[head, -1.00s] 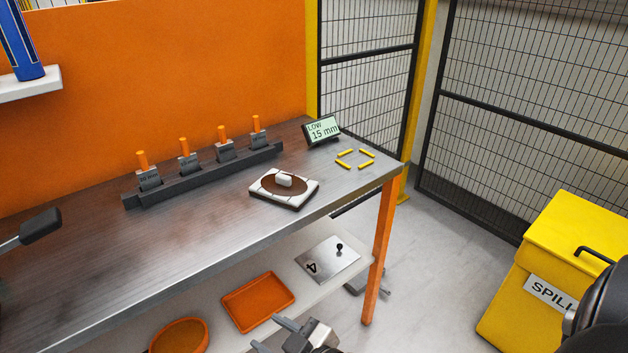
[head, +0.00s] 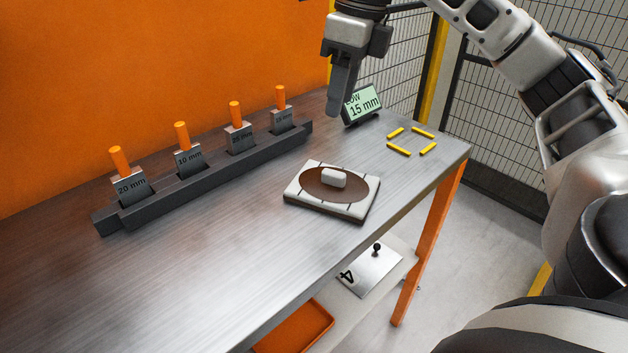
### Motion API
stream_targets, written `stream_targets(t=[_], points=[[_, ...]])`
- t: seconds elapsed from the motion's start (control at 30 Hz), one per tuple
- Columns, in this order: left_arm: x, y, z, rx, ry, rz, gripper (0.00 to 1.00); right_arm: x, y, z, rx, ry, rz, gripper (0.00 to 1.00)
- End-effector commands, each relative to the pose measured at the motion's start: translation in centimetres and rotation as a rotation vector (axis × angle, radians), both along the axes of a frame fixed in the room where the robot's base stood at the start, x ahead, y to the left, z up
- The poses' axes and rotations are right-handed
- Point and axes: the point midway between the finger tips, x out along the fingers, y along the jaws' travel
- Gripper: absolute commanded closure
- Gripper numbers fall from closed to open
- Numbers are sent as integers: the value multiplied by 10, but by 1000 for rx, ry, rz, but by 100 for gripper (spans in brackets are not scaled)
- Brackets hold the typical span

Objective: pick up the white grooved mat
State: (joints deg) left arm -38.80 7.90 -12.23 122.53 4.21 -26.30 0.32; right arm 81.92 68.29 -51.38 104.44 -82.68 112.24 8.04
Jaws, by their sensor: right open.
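The white grooved mat (head: 361,207) lies flat on the metal workbench, right of the middle. It is a white slab with dark groove lines and a darker underside, a brown oval area on top and a small white block (head: 333,178) in its middle. My right gripper (head: 340,105) is open and points down, above the bench and behind the mat, apart from it. Its fingers overlap in this view, so the gap between them is hidden. My left gripper is out of view.
A dark rack (head: 220,165) with several orange-handled gauges stands along the back. A display (head: 364,105) reading LOW 15 mm stands beside my right gripper. Yellow corner marks (head: 412,141) lie at the right end. A lower shelf holds a plate (head: 370,270) marked 4 and an orange tray (head: 295,330).

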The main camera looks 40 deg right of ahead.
Motion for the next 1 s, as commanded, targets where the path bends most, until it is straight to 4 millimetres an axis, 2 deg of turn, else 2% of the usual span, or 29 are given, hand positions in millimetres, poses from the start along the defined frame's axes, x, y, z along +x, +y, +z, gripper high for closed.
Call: stream_targets(t=[0.07, 0.17, 0.23, 0.3, 0.5, 0.6, 0.87, 1.0], points=[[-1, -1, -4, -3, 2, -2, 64, -4, -14, 3, -44, -3, -31, 58], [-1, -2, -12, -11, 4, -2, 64, -5, -18, -9, -62, -1, -43, 58], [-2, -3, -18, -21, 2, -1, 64, -4, -17, -24, -61, 1, -41, 58], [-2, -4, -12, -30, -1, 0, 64, -2, -17, -35, -64, 2, -42, 58], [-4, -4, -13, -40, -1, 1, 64, 2, -14, -75, -61, 1, -41, 58], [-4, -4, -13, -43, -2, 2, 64, 4, -13, -89, -59, -1, -41, 58], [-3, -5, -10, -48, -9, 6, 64, 6, -11, -107, -59, -1, -38, 58], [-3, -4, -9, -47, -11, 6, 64, 7, -9, -129, -58, -1, -39, 58]])
